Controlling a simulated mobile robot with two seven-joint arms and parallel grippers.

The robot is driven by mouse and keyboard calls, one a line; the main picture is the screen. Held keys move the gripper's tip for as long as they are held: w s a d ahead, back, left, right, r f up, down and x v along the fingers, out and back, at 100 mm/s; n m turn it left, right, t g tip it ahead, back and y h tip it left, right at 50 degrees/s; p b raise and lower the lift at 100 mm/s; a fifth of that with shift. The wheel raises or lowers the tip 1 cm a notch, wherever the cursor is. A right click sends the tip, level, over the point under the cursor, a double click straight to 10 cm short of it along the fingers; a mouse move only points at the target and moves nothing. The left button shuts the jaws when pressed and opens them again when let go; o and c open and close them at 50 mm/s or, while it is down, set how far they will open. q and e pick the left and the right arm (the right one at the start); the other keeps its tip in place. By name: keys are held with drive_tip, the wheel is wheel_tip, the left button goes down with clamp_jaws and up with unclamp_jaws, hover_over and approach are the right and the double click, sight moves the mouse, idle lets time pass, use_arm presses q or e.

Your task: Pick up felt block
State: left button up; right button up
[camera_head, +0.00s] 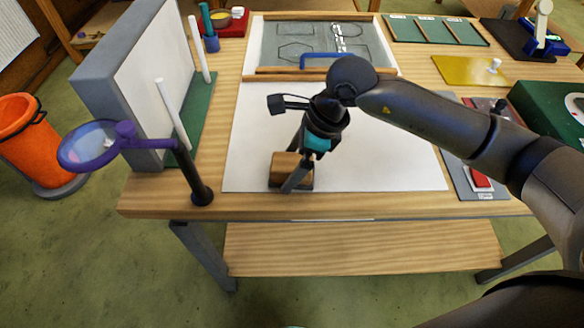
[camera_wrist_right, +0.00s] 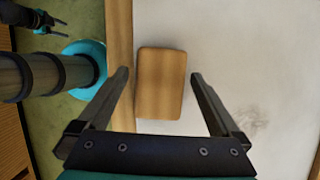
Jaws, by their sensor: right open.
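The block (camera_head: 279,168) is brown with a wood-like grain and lies on the white sheet (camera_head: 400,165) near the table's front edge. My right gripper (camera_head: 285,182) is over it, pointing down, and partly hides it in the head view. In the right wrist view the block (camera_wrist_right: 161,84) sits between the two fingers of my right gripper (camera_wrist_right: 159,75), which are open with a gap on each side. I cannot tell the height of the fingertips over the sheet. My left gripper does not show clearly in the head view.
A magnifier with a purple arm (camera_head: 150,142) stands on a black post left of the block. A grey-framed board (camera_head: 110,90) with white rods is behind it. A leaded panel drawing (camera_head: 280,45) lies at the back.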

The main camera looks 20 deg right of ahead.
sight(292, 162)
drive_tip(key=c, duration=0.4)
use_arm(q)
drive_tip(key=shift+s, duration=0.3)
use_arm(e)
drive_tip(key=c, duration=1.1)
drive_tip(key=shift+r, duration=0.1)
use_arm(q)
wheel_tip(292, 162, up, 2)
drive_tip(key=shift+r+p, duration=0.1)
drive_tip(key=shift+p, duration=0.95)
use_arm(e)
wheel_tip(292, 162, up, 20)
